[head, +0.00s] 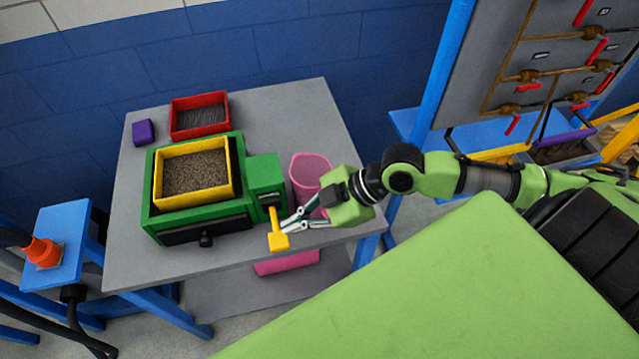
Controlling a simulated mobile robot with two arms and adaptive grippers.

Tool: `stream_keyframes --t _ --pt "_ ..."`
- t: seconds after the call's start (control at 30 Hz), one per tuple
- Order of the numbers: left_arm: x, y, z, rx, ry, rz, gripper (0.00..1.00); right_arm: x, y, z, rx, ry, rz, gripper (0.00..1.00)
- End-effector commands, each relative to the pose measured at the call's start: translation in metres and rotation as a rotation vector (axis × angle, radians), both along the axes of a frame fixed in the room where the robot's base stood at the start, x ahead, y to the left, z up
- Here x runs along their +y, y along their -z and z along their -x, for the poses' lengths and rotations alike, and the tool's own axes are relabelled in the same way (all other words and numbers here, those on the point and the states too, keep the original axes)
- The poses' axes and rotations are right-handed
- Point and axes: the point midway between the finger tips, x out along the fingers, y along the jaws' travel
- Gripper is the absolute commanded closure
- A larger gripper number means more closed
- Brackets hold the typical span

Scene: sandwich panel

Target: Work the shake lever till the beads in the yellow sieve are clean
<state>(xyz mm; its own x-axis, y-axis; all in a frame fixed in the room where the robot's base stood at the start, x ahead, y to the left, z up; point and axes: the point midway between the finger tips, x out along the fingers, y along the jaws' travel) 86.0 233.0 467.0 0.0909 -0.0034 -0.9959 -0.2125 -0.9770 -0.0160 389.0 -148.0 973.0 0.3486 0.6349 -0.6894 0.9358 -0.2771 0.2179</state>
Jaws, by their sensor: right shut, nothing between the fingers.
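The yellow sieve (195,171) sits in the top of a green machine (235,218) on a grey table. It is full of brown, grainy-looking material; single beads cannot be told apart. A yellow lever (272,224) with a block-shaped end hangs at the machine's front right, over the table's front edge. My right gripper (287,229) comes in from the right with its fingers shut. Its tips are right beside the lever's end; whether they touch it I cannot tell. My left gripper is not in view.
A red tray (198,99) with dark contents stands behind the machine. A purple block (144,132) lies left of it. A pink mesh container (309,168) stands close to my right gripper. A blue stand with an orange cone (43,252) is at the left.

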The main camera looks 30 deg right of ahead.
Motion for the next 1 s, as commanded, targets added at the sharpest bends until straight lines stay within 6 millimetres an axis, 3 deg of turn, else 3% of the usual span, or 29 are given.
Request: stream_keyframes --t 0.13,0.43,1.0 --pt "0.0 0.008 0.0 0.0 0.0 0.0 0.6 -0.016 -0.012 0.007 0.0 -0.002 0.007 1.0" --pt "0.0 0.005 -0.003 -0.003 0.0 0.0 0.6 -0.039 -0.038 0.016 0.004 -0.002 0.006 1.0" --pt "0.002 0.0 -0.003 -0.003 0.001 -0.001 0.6 -0.048 -0.05 0.018 -0.002 0.001 -0.001 1.0"
